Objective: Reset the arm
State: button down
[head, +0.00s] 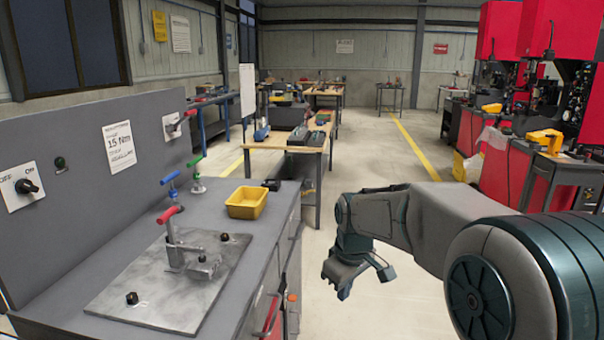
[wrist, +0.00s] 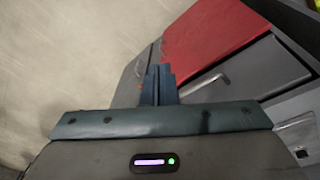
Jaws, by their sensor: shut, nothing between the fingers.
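My gripper (head: 357,279) hangs at the end of my bent arm in the head view, over the open floor to the right of the grey workbench (head: 255,210). It points down and touches nothing there. In the wrist view my gripper's fingers (wrist: 158,84) are together with nothing between them. Beyond them, the wrist view shows grey drawer fronts (wrist: 235,75) and a red panel (wrist: 210,38).
On the bench are a metal plate (head: 135,285) with a red-handled clamp (head: 170,215), a yellow bin (head: 247,203), and blue- and green-handled clamps. Red machines (head: 510,165) stand at right. A wooden table (head: 290,145) stands behind. Floor around my gripper is clear.

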jog(key=s+d+r+m+p, duration=0.3)
jog(key=s+m, duration=0.1)
jog(key=s, duration=0.7)
jog(key=s+d+r+m+p, duration=0.2)
jog(key=s+d+m+p, duration=0.1)
jog(key=s, duration=0.7)
jog(key=shift+s+r+m+t+h, duration=0.3)
jog(key=shift+s+r+m+t, duration=0.1)
jog(key=shift+m, duration=0.3)
